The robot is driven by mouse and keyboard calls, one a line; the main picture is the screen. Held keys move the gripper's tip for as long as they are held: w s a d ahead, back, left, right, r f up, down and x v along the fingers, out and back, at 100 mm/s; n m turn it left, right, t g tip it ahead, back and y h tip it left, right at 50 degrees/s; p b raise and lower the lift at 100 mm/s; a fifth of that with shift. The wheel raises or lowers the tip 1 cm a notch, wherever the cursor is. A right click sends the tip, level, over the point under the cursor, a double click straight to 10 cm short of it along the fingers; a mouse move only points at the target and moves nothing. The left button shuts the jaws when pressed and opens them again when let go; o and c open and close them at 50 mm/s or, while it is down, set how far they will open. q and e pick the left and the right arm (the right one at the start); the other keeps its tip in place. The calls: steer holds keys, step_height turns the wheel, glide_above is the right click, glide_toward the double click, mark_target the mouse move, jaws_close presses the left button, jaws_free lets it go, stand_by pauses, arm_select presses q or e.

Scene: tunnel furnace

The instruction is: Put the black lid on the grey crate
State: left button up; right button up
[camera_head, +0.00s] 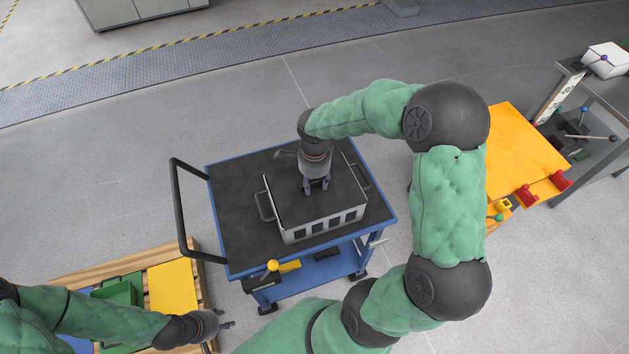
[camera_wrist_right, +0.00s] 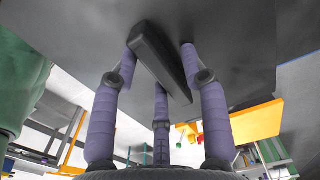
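The grey crate (camera_head: 322,226) stands on the blue cart's black top, its slotted front side and side handles showing. The flat black lid (camera_head: 290,205) lies over the crate's top and roughly lines up with its rim; I cannot tell whether it is fully seated. My right gripper (camera_head: 317,187) points down at the lid's middle. In the right wrist view, its purple fingers (camera_wrist_right: 160,65) stand spread around the lid's raised bar handle (camera_wrist_right: 155,55), with a gap on the right side. My left gripper (camera_head: 227,318) is low at the left, empty, with its fingers apart.
The blue cart (camera_head: 233,220) has a black push handle on its left and a lower shelf. A pallet (camera_head: 205,280) with yellow and green items is at lower left. An orange table (camera_head: 520,150) and a grey bench (camera_head: 600,95) stand right. Open floor lies behind the cart.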

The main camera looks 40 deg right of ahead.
mark_target(314, 182)
steer(key=shift+r, duration=0.1)
steer(key=shift+r+p, duration=0.25)
steer(key=shift+p, duration=0.05)
step_height(314, 182, up, 12)
steer(key=p, duration=0.3)
steer(key=shift+r, duration=0.25)
stand_by(0.4)
